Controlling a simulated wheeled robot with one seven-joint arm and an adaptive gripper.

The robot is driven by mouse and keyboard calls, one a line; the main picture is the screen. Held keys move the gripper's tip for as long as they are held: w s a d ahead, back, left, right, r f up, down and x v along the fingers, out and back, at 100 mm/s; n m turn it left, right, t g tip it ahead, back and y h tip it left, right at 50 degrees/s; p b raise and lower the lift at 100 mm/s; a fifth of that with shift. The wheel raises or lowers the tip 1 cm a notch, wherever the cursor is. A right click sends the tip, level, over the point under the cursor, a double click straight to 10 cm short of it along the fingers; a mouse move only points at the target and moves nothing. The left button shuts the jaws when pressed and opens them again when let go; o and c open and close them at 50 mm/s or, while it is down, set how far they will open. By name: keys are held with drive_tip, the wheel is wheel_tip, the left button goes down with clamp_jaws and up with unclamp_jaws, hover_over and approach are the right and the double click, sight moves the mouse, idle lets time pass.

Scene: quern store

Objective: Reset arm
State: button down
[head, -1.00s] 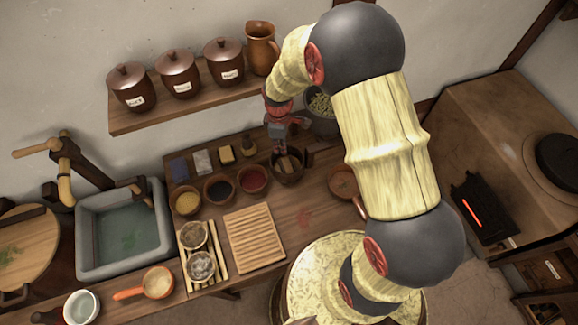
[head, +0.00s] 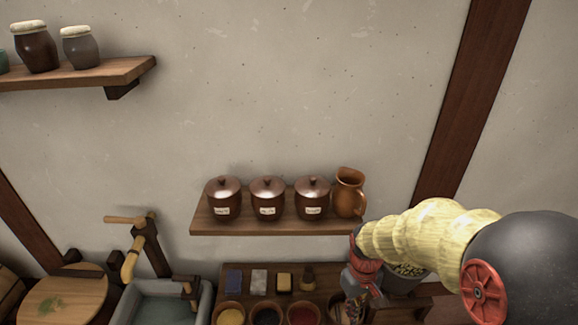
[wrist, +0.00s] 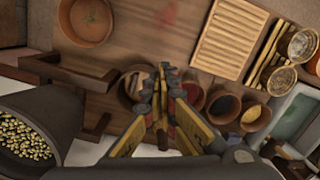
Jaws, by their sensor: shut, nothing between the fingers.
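My gripper (wrist: 161,90) is shut and empty in the wrist view, its fingertips close together above the worktop. Behind the fingers is a brown bowl (wrist: 129,92) with contents I cannot make out. In the head view my gripper (head: 352,303) points down near the lower edge, at the right end of the row of bowls. My pale ribbed arm link reaches in from the right, with a dark round joint behind it. The fingertips are hard to make out there.
A wall shelf (head: 250,228) with lidded jars and a jug (head: 349,192) is close to my arm. A grey pot of pellets (wrist: 28,128) is left of the gripper in the wrist view. A slatted board (wrist: 229,38) and a sink (head: 165,308) lie beyond several small bowls.

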drive_tip(key=s+r+m+t+b, duration=0.2)
drive_tip(key=s+r, duration=0.4)
drive_tip(key=r, duration=0.4)
drive_tip(key=s+d+r+m+t+b, duration=0.1)
drive_tip(key=s+r+t, duration=0.3)
drive_tip(key=r, duration=0.5)
drive_tip(key=shift+s+d+r+m+t+b, duration=0.2)
drive_tip(key=shift+s+r+m+t+b, duration=0.2)
drive_tip(key=shift+s+m+b, duration=0.55)
drive_tip(key=shift+s+n, duration=0.2)
drive_tip(key=shift+n, duration=0.15)
drive_tip(key=shift+s, duration=0.1)
